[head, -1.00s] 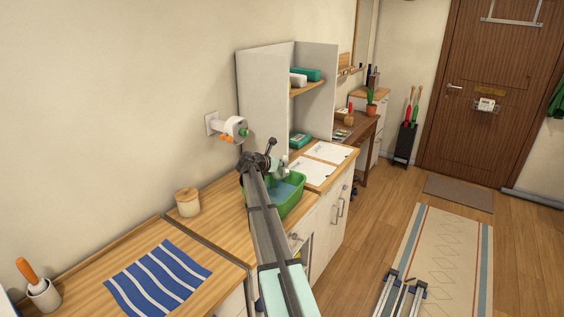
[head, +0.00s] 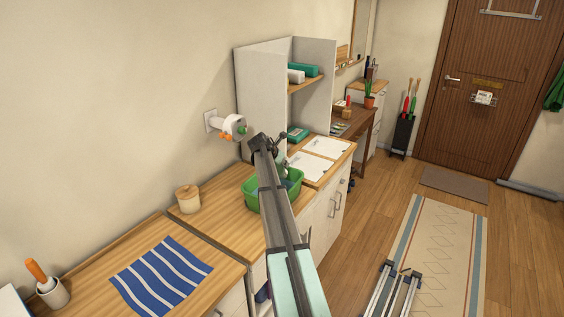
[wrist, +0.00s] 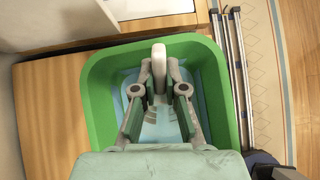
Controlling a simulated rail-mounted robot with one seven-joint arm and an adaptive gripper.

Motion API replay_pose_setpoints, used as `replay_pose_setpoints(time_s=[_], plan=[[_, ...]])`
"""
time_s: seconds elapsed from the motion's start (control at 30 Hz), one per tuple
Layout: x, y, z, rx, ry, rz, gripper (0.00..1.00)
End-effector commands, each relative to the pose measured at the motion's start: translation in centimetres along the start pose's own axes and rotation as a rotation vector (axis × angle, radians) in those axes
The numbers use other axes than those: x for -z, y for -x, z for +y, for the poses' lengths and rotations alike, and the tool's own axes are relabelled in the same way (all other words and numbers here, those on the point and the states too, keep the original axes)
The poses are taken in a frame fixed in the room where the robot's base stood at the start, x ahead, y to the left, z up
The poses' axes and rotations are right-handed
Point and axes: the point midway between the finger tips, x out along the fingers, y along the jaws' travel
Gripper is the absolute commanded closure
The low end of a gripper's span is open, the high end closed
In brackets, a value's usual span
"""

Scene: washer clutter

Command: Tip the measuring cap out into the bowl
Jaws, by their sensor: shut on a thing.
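The bowl is a green square tub (head: 251,194) on the wooden counter, partly hidden behind my arm in the head view. It fills the middle of the wrist view (wrist: 96,88), and light blue shows inside it. My gripper (wrist: 159,80) is over the tub, its two fingers closed on a small pale, rounded piece, which looks like the measuring cap (wrist: 159,55). Only part of the cap shows; its opening and contents cannot be seen. In the head view the cap cannot be made out and the fingers are mostly hidden by my arm.
White sheets (head: 325,147) lie on the counter beyond the tub. A white wall fitting (head: 232,126) sticks out above the counter. A lidded jar (head: 188,199) and a striped blue cloth (head: 162,275) are at the left. A tall white panel (head: 262,95) stands behind.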

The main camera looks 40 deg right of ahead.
Motion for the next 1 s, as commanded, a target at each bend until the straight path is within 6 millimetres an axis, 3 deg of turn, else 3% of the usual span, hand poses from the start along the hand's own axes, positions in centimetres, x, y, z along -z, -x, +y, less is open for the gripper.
replay_pose_setpoints(time_s=[1.0], plan=[[-4.0,-3.2,0.1,-0.003,0.001,0.513,1.0]])
